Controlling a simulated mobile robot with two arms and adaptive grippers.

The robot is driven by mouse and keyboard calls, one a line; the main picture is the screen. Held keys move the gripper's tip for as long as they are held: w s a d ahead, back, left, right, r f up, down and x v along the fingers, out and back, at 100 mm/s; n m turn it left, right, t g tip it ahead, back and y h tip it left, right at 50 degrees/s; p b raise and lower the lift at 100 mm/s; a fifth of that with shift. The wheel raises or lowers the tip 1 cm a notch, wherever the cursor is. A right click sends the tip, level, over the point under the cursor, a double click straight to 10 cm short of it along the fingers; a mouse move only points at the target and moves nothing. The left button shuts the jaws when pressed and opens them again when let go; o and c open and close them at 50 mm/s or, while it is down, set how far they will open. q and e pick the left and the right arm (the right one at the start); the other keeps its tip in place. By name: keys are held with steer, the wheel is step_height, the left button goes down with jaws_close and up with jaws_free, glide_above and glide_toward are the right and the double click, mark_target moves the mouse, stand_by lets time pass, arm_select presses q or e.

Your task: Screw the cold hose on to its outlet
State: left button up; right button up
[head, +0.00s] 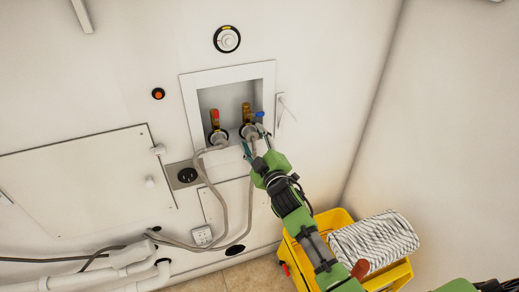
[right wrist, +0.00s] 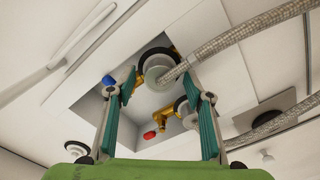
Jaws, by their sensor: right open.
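The cold outlet is the brass valve with the blue handle (head: 258,114), at the right of the recessed wall box (head: 188,84); the blue handle also shows in the right wrist view (right wrist: 108,80). The cold hose's pale end fitting (right wrist: 158,68) is at the brass outlet, with a black ring behind it. I cannot tell whether it is threaded on. Its grey braided hose (right wrist: 235,38) runs off to the upper right in the wrist view. My right gripper (right wrist: 159,88) is open, its teal-padded fingers on either side of the fitting near their tips. My left gripper is out of view.
The red-handled valve (head: 214,116) with its own grey hose (head: 205,180) is close on the left inside the box. A black outlet (head: 187,175) is below left. A yellow mop bucket (head: 343,216) with a striped mop head (head: 375,240) stands on the floor at right.

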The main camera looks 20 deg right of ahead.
steer(key=s+f+m+g, duration=0.3)
steer(key=s+f+g, duration=0.2)
steer(key=s, duration=0.9)
steer(key=s+f+m+g, duration=0.2)
steer(key=s+f+g, duration=0.35)
steer(key=s, duration=0.95)
steer(key=s+f+m+g, duration=0.35)
steer(key=s+f, duration=0.25)
steer(key=s, duration=0.8)
step_height(320, 180, down, 25)
steer(key=s+g, duration=0.2)
steer(key=s+d+f, duration=0.2)
steer(key=s+f, duration=0.6)
steer(key=s+d+f+g, duration=0.1)
steer(key=s+f, duration=0.7)
steer(key=s, duration=0.1)
steer(key=shift+d+f+n+h, duration=0.3)
steer(key=shift+d+n, duration=0.05)
